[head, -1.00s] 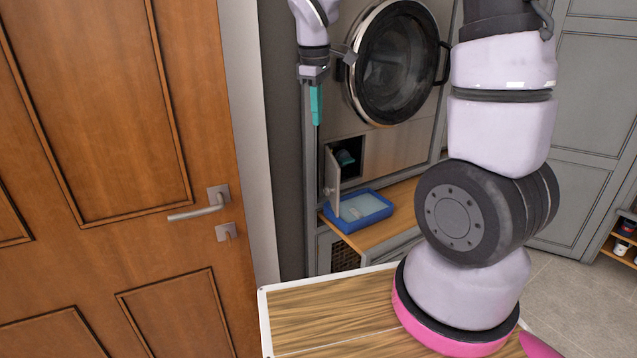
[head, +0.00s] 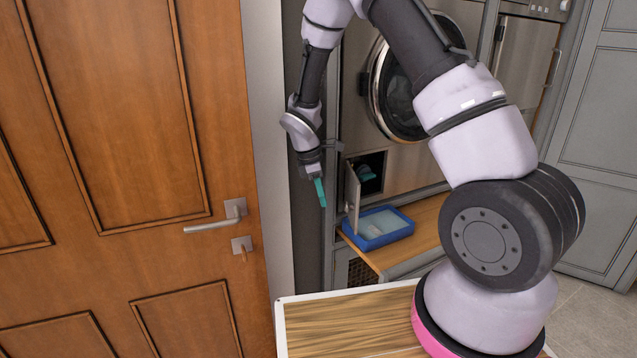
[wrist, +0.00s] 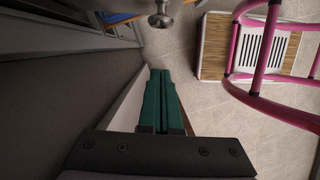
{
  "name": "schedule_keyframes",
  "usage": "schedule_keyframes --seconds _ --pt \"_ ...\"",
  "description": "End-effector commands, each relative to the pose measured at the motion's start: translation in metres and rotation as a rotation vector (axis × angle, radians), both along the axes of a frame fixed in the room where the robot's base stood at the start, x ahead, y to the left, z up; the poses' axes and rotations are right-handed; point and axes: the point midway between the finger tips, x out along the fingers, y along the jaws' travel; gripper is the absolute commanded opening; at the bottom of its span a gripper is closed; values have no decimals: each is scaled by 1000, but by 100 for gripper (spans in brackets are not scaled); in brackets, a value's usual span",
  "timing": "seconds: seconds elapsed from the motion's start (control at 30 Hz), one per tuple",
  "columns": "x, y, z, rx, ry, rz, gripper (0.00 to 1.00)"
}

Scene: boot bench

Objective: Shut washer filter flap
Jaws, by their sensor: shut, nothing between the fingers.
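The filter flap (head: 352,196) is hinged at the opening's left side and stands open, swung outward. My gripper (head: 320,192) is shut and empty, with teal fingers pointing down, to the left of the flap and apart from it in the picture. In the wrist view the green fingers (wrist: 161,100) lie together, and a round metal knob (wrist: 160,18) shows beyond their tips.
A blue tray (head: 403,233) with pale contents sits on the wooden bench ledge (head: 428,219) below the opening. A wooden door (head: 110,150) with a lever handle (head: 212,226) stands at left. Pink rails (wrist: 268,50) show in the wrist view.

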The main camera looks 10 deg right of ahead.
Motion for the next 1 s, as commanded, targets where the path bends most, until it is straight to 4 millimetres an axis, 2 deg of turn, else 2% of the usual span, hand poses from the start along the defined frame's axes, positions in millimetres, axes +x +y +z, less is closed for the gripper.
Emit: schedule_keyframes --seconds 0.07,0.2,0.4,1.0 --pt "-1 -4 -17 -2 3 -1 0" --pt "-2 -26 -16 1 -1 -4 0" --pt "-3 -42 -16 1 -2 -2 0" --pt "-5 -49 -15 1 -1 27 0"
